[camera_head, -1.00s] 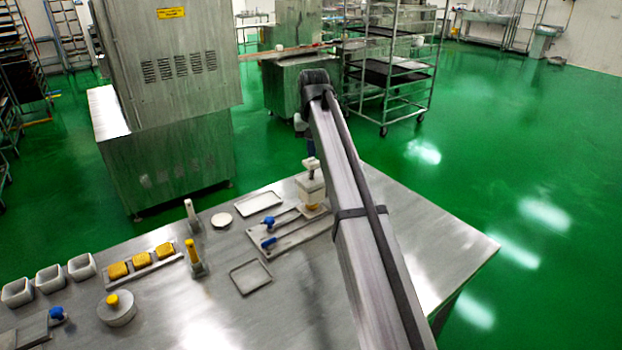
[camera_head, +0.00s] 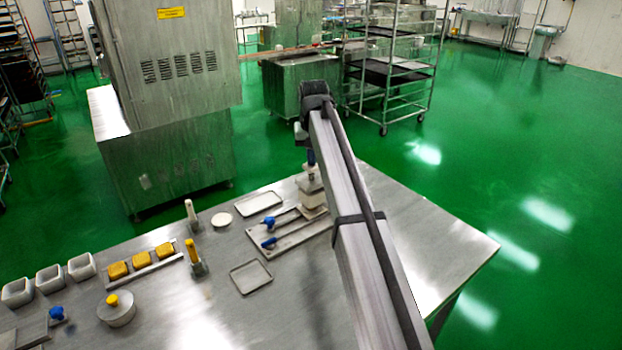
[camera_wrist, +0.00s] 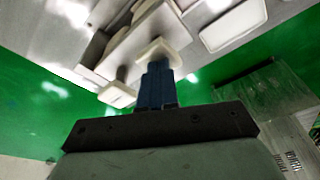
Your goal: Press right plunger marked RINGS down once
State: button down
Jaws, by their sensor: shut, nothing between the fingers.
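My gripper (camera_head: 311,160) is shut and empty, pointing down over the far end of the metal fixture plate (camera_head: 286,234). Its blue fingers (camera_wrist: 157,72) show in the wrist view, with their tips at the near edge of a cream square cap (camera_wrist: 160,48); they look at or just above it, and contact is unclear. In the head view a pale block (camera_head: 312,199) stands below the fingers. A second cream cap (camera_wrist: 117,94) shows to the left in the wrist view. No RINGS marking is readable, so I cannot tell which cap carries it.
Blue knobs (camera_head: 269,221) sit on the fixture plate. Shallow trays (camera_head: 251,276) lie to its left. A yellow-handled tool (camera_head: 193,256), yellow blocks (camera_head: 142,260) and white tubs (camera_head: 82,266) stand further left. The right part of the steel table (camera_head: 430,240) is clear.

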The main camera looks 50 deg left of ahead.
jog(key=shift+x, duration=1)
jog(key=shift+s+d+f, duration=0.15)
jog(key=shift+d+f, duration=0.05)
jog(key=shift+f, duration=0.3)
jog(key=shift+r, duration=0.2)
jog(key=shift+w+a+v, duration=0.15)
jog(key=shift+a+v, duration=0.1)
jog(key=shift+v, duration=1.15)
jog(key=shift+w+a+v, duration=0.15)
jog(key=shift+a+v, duration=0.1)
jog(key=shift+v, duration=1.2)
jog(key=shift+w+a+v, duration=0.15)
jog(key=shift+a+v, duration=0.1)
jog(key=shift+v, duration=1.15)
jog(key=shift+r, duration=0.15)
